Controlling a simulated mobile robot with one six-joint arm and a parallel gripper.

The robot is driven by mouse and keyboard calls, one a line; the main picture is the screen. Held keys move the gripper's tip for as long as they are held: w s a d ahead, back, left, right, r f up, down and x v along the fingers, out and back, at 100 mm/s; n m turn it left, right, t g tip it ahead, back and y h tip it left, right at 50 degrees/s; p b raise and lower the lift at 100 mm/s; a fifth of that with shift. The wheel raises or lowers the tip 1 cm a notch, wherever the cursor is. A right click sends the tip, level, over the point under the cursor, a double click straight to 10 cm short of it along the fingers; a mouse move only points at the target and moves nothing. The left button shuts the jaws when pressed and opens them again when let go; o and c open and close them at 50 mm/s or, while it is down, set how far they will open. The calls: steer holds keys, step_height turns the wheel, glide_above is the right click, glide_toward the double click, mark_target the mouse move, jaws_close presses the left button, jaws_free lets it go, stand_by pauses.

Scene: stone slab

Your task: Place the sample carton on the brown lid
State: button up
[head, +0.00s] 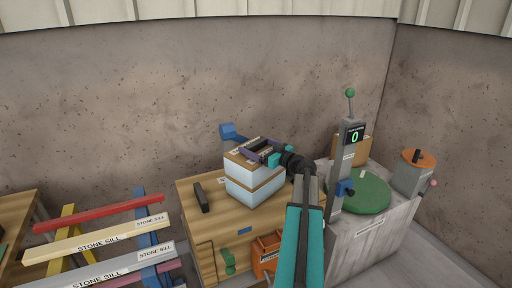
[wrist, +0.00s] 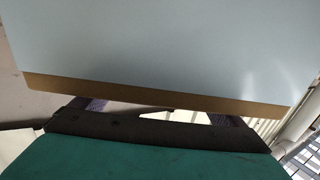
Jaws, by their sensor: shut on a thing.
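The sample carton (head: 245,169) is a pale blue box with a brown top, in the head view over the wooden cabinet. Below it is the brown lid (head: 257,187) of a second pale blue box (head: 251,196), showing as a thin brown band. The carton looks level and roughly lined up with the lid; I cannot tell whether they touch. My gripper (head: 260,150), with purple fingers, is shut on the carton at its top. In the wrist view the carton's pale side and brown edge (wrist: 160,96) fill the upper part; the lid is not seen there.
The boxes stand on a wooden cabinet (head: 198,225) with a dark bar (head: 201,197) at left. A grey stand with a green disc (head: 365,192) and a post (head: 347,165) reading 0 is at right. Coloured sills (head: 100,212) lie at left. An orange crate (head: 266,250) is below.

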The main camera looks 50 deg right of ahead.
steer(key=o, duration=1.8)
steer(key=shift+c, duration=0.2)
steer(key=shift+r+p, duration=0.15)
steer(key=shift+p, duration=0.15)
steer(key=s+b, duration=0.4)
steer(key=s, duration=0.8)
